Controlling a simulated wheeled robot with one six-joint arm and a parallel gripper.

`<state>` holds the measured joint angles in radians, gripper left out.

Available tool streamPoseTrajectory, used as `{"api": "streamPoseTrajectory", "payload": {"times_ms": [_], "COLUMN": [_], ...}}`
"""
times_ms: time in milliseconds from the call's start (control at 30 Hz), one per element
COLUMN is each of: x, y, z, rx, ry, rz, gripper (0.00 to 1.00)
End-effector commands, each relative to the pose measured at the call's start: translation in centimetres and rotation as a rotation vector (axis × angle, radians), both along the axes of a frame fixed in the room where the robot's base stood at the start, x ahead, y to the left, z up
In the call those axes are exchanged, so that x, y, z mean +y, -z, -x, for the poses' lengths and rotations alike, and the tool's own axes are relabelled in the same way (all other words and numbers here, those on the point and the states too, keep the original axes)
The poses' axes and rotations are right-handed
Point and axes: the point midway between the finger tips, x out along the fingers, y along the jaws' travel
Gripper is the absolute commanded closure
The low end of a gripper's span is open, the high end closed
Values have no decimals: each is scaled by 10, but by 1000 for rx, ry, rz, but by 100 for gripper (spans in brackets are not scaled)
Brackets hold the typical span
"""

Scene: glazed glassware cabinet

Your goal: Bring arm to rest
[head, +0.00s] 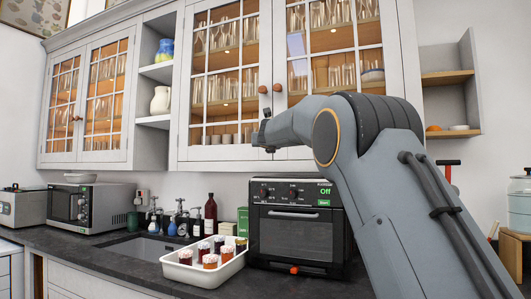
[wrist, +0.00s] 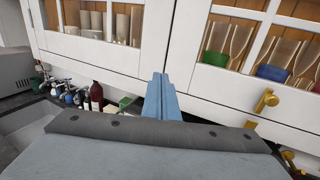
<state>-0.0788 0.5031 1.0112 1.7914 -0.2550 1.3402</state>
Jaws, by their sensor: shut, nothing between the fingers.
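My arm reaches up from the lower right in the head view, bent at its elbow. My gripper (head: 262,134) is at the lower edge of the glazed cabinet doors (head: 228,153), left of the elbow. In the wrist view my gripper (wrist: 161,84) has its two blue fingers together with nothing between them. It points toward the lower frame of the cabinet (wrist: 105,72). I cannot tell whether the fingertips touch the cabinet. The doors look closed, and glassware (head: 222,90) stands behind the panes.
Below are a black oven (head: 296,234), a white tray (head: 206,273) of several jars, a sink (head: 142,247), bottles (head: 211,213) and a microwave (head: 91,206). Open shelves (head: 450,77) stand to the right. Brass-coloured knobs (wrist: 266,100) stick out in the wrist view.

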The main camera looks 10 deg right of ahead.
Motion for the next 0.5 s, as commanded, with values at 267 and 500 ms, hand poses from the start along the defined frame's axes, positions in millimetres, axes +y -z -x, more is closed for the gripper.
{"api": "streamPoseTrajectory", "payload": {"times_ms": [267,500], "x": [19,25], "y": [2,2], "z": [32,42], "rx": [1,2], "ry": [1,2], "rz": [-1,1], "gripper": [100,100]}}
